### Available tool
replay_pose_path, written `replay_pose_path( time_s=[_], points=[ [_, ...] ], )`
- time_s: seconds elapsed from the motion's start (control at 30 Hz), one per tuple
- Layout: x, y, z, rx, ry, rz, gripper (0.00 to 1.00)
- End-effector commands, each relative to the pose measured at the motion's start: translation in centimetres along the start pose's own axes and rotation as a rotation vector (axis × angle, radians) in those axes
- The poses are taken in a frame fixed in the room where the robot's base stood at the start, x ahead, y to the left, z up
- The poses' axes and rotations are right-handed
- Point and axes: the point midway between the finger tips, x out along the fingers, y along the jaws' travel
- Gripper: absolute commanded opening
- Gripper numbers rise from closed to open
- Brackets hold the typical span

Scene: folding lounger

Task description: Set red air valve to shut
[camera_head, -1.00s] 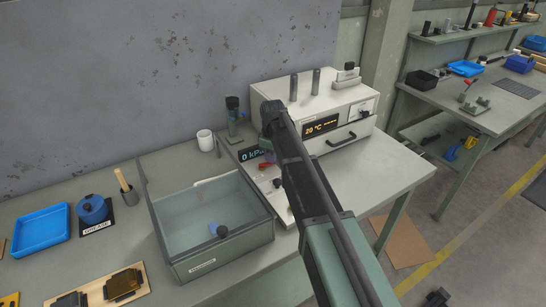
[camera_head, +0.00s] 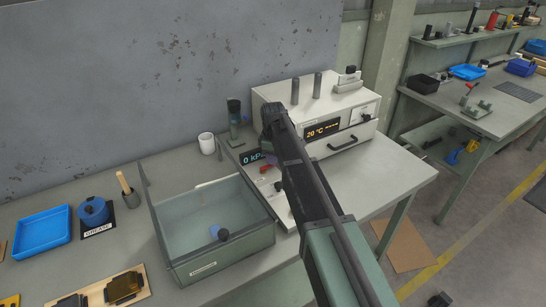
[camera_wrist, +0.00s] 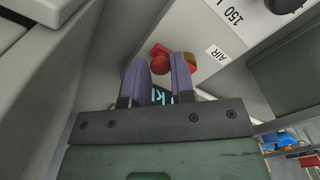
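The red air valve (camera_wrist: 160,58) sits on a pale panel with an AIR label (camera_wrist: 215,53) beside it in the wrist view. It also shows as a small red spot in the head view (camera_head: 265,168), left of my arm. My gripper (camera_wrist: 160,62) has two purple fingers spaced apart. The red handle shows in the gap near the fingertips, and part of it passes behind the right finger. I cannot tell whether the fingers touch it. A 0 kPa display (camera_head: 251,157) stands behind the valve and is partly hidden by the fingers in the wrist view.
A clear-lidded green box (camera_head: 220,245) stands just left of the valve panel. A white oven-like unit (camera_head: 350,112) with a 20 °C display is behind and right of my arm. A white mug (camera_head: 206,143) stands behind the box. The bench's right end (camera_head: 395,175) is clear.

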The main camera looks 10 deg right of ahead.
Motion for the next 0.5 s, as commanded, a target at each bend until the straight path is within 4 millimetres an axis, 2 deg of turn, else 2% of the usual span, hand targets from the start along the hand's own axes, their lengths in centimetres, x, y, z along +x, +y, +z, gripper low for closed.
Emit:
replay_pose_path(
  time_s=[0.03, 0.13, 0.37, 0.5],
  points=[
    [0.0, 0.0, 0.0, 0.0, 0.0, 0.0, 0.31],
    [0.0, 0.0, 0.0, 0.0, 0.0, 0.0, 0.45],
    [0.0, 0.0, 0.0, 0.001, 0.0, 0.0, 0.45],
    [-1.0, 0.0, 0.0, 0.001, 0.0, -0.001, 0.45]
  ],
)
